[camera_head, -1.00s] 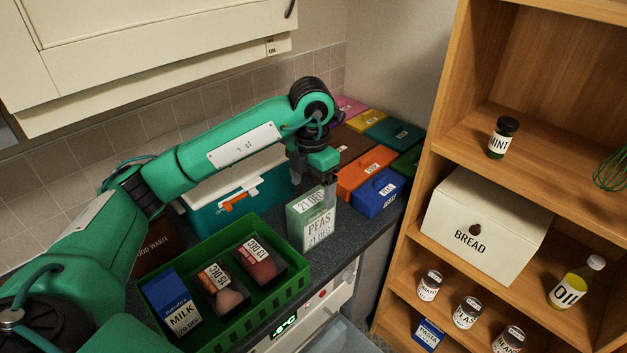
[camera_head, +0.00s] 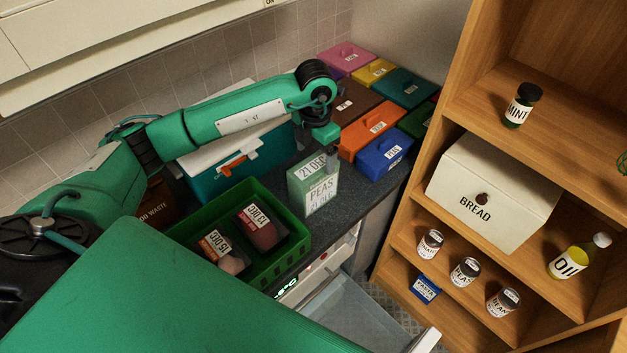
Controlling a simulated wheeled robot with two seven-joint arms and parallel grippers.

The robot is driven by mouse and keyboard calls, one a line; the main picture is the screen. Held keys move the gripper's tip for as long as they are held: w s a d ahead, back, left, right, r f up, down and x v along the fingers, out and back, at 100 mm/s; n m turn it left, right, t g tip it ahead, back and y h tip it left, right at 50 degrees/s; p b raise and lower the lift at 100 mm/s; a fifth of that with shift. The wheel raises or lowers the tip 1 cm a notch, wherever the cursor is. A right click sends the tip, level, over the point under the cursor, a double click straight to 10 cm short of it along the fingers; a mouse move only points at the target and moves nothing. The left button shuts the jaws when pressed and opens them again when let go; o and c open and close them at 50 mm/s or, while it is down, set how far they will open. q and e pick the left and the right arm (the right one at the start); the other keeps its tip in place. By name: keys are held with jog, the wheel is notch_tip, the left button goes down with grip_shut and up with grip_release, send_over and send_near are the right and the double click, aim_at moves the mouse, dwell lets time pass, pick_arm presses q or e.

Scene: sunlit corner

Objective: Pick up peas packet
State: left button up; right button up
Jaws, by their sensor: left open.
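The peas packet (camera_head: 314,192) is a pale green box with a "PEAS" label and a "21 DEC" date label. It stands upright on the dark counter, just right of the green crate. My left gripper (camera_head: 318,158) points down at the packet's top edge, with its jaws open. One finger shows at the packet's upper right. The other finger is hard to make out, and I cannot tell whether either touches the packet. My right gripper is not in view.
Behind stand a teal cool box (camera_head: 212,182) and several coloured lidded boxes. A wooden shelf unit (camera_head: 412,222) rises at right. A large green part of mine covers the lower left.

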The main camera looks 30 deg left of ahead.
aim_at(314, 166)
pick_arm(q)
jog(key=shift+s+f+p, duration=0.1)
jog(key=shift+f+p, duration=0.1)
jog(key=shift+p, duration=0.15)
jog(key=f+p, duration=0.1)
jog(key=f, duration=0.1)
jog(key=f+p, duration=0.1)
jog(key=shift+s+a+f+p, duration=0.1)
jog(key=shift+s+f+p, duration=0.1)
jog(key=shift+f+p, duration=0.2)
jog(key=shift+f, duration=0.45)
jog(key=c, duration=1.8)
jog(key=shift+w, duration=0.1)
grip_shut()
jog(key=shift+r, duration=0.15)
